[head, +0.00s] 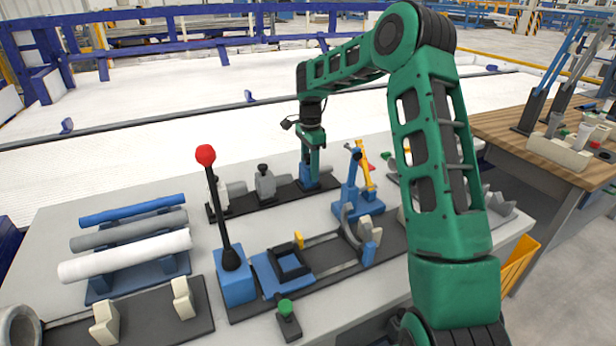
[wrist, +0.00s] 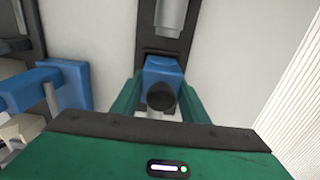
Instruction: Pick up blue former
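The blue former, as I take it, is a blue block with a dark round knob (wrist: 163,70). In the wrist view it sits between the two green fingers of my gripper (wrist: 162,88). In the head view my gripper (head: 313,160) points down at the back of the table, at the far end of a dark rail, with blue (head: 322,181) showing at its fingertips. The fingers flank the block closely; I cannot tell whether they press on it. The block appears to be still on the dark rail (wrist: 150,42).
A blue lever base with a red-topped lever (head: 237,280) stands front left of my gripper. Three pipes (head: 125,258) lie on a blue rack at the left. A blue stand (head: 350,203) with a yellow part is close on the right. Grey clamps (head: 265,185) line the dark rail.

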